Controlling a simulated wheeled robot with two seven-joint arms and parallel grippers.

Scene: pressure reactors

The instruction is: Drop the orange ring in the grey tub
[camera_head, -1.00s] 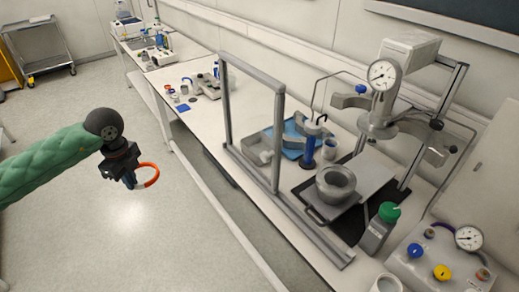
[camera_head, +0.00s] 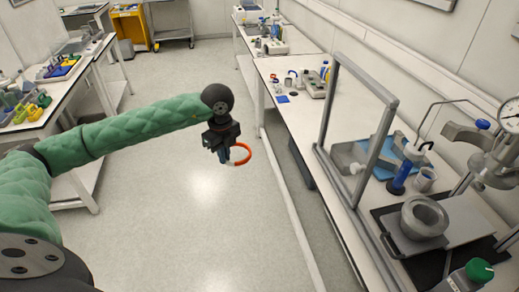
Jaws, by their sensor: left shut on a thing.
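The orange ring (camera_head: 247,152) hangs at the right side of my left gripper (camera_head: 226,154), which is shut on it. The gripper points down at the end of my green arm, over the open floor between the benches. The ring is clear of any surface. The finger tips and the gripped part of the ring are small and partly hidden. A grey tub-like box (camera_head: 345,157) stands on the right bench behind the metal frame; I cannot tell surely that it is the grey tub. My right gripper is not in view.
The right bench (camera_head: 309,121) carries a grey upright frame (camera_head: 385,130), a metal vessel (camera_head: 424,217), and a green-capped bottle (camera_head: 465,278). A left bench (camera_head: 75,82) holds coloured parts and a tray. A yellow cabinet (camera_head: 130,27) stands far back. The floor between is clear.

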